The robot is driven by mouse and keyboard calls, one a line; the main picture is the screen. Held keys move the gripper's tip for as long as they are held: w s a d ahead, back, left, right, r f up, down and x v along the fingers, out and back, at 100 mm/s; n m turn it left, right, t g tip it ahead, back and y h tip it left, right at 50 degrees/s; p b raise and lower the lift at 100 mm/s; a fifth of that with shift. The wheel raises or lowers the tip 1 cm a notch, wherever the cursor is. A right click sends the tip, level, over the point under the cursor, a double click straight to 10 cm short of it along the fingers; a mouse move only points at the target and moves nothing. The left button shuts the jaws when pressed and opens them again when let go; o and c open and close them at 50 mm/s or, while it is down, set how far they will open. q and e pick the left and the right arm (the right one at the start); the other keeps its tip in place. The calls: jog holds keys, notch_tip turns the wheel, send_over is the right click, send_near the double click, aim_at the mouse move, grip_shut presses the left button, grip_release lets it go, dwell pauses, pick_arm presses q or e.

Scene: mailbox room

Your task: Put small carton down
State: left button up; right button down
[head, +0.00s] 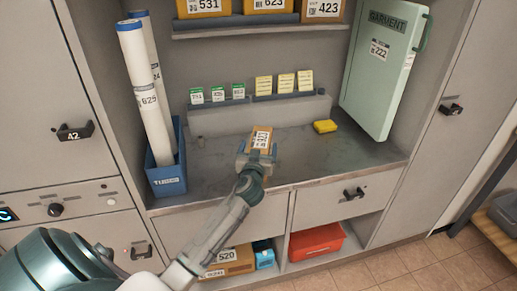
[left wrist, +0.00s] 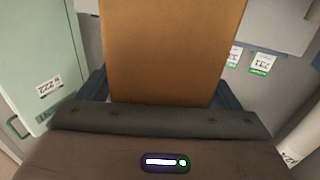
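The small carton (head: 262,139) is brown with a white label, "923" or similar. My left gripper (head: 257,158) is shut on it over the grey counter (head: 215,172), near the middle. I cannot tell whether the carton touches the counter. In the left wrist view the carton (left wrist: 170,50) fills the middle between the two dark fingers of the left gripper (left wrist: 168,92). My right gripper is not in view.
A blue bin (head: 166,180) with white tubes (head: 146,92) stands at left. A green garment case (head: 385,70) leans at right. A yellow box (head: 325,126) lies on the counter. Counter beside the carton is clear.

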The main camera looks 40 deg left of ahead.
pick_arm(q)
jog(key=b+v, duration=0.2)
jog(key=v, duration=1)
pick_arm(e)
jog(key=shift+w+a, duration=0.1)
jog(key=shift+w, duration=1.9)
